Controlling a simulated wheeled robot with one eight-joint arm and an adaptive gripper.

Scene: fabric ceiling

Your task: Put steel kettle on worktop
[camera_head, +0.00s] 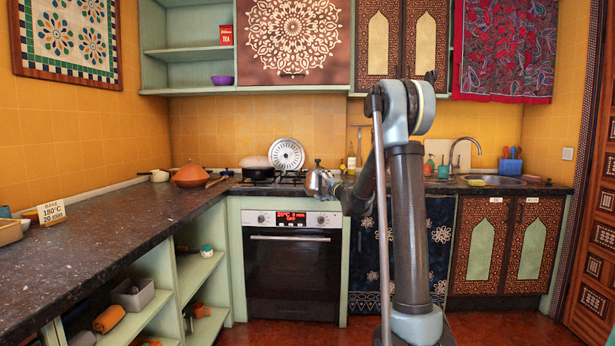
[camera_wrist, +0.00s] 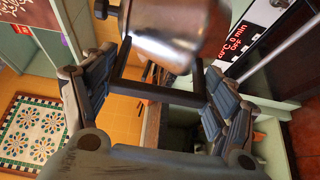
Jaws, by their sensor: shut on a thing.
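The steel kettle (camera_head: 318,180) is held in the air in front of the stove, a little above the height of the oven's control panel. In the wrist view the kettle (camera_wrist: 178,32) shows as a shiny metal body with a dark knob, partly cut off by the frame's top edge. My gripper (camera_wrist: 162,75) is shut on the kettle; the exact contact is partly hidden. In the head view my gripper (camera_head: 345,190) is partly hidden behind my arm. The dark stone worktop (camera_head: 120,232) runs along the left side, apart from the kettle.
The middle of the left worktop is clear. The oven (camera_head: 290,265) and open shelves (camera_head: 195,270) lie below.

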